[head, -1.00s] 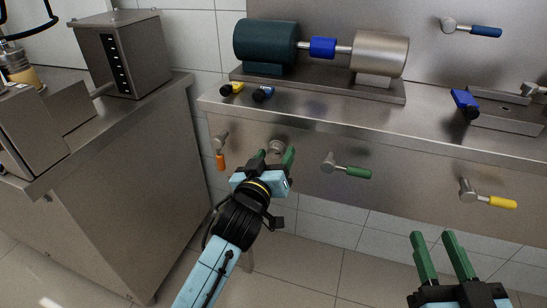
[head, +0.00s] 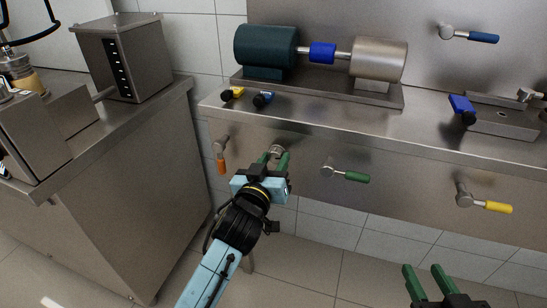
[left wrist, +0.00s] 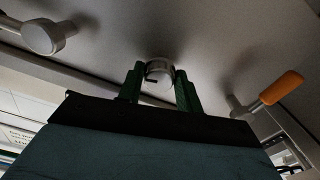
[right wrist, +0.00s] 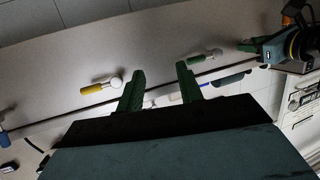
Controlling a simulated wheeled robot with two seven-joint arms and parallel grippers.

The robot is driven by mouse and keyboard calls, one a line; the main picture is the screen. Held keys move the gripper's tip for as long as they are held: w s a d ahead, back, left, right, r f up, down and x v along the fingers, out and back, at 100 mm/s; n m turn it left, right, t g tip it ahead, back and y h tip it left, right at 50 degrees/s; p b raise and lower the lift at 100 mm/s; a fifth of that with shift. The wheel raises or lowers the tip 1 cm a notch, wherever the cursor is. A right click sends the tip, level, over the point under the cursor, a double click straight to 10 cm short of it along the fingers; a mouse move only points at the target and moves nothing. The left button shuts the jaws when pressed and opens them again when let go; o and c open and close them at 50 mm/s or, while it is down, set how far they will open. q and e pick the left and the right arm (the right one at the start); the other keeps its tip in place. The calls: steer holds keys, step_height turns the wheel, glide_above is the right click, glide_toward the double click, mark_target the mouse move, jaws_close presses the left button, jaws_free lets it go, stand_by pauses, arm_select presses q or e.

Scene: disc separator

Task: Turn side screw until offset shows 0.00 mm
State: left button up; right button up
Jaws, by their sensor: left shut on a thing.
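The side screw (head: 277,149) is a round metal knob on the front face of the steel bench. It also shows in the left wrist view (left wrist: 159,68), between the green fingers. My left gripper (head: 273,158) is shut on this knob, with a finger on either side. My right gripper (head: 422,268) is open and empty, low at the right and apart from the bench front; its fingers also show in the right wrist view (right wrist: 160,70). I see no readable offset value in any view.
An orange-handled lever (head: 221,160) is left of the knob; green-handled (head: 352,177) and yellow-handled (head: 494,207) levers are to its right. On the bench stand a dark motor (head: 265,46), blue coupling (head: 322,52) and metal cylinder (head: 379,59). A side cabinet (head: 130,190) stands left.

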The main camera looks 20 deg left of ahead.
arm_select(q)
steer(key=shift+r+m+p, duration=0.15)
steer(key=shift+m+p, duration=0.95)
steer(key=shift+m, duration=0.1)
steer(key=shift+m+p, duration=1.05)
steer(key=shift+m, duration=0.15)
arm_select(e)
steer(key=s+d+f+g+h, duration=0.3)
steer(key=s+d+f+g, duration=0.3)
steer(key=s+f+g, duration=0.6)
arm_select(q)
steer(key=m+p, duration=0.3)
steer(key=m, duration=0.3)
steer(key=shift+a, duration=0.15)
steer(key=shift+m+p, duration=0.45)
steer(key=shift+m, duration=1.05)
arm_select(e)
steer(key=d+f+h, duration=0.1)
steer(key=d+f, duration=0.2)
steer(key=f, duration=0.6)
steer(key=shift+d+f+m, duration=0.2)
steer(key=shift+d+m, duration=0.1)
steer(key=shift+f, duration=0.15)
arm_select(q)
steer(key=o, duration=1)
steer(key=shift+s, duration=0.1)
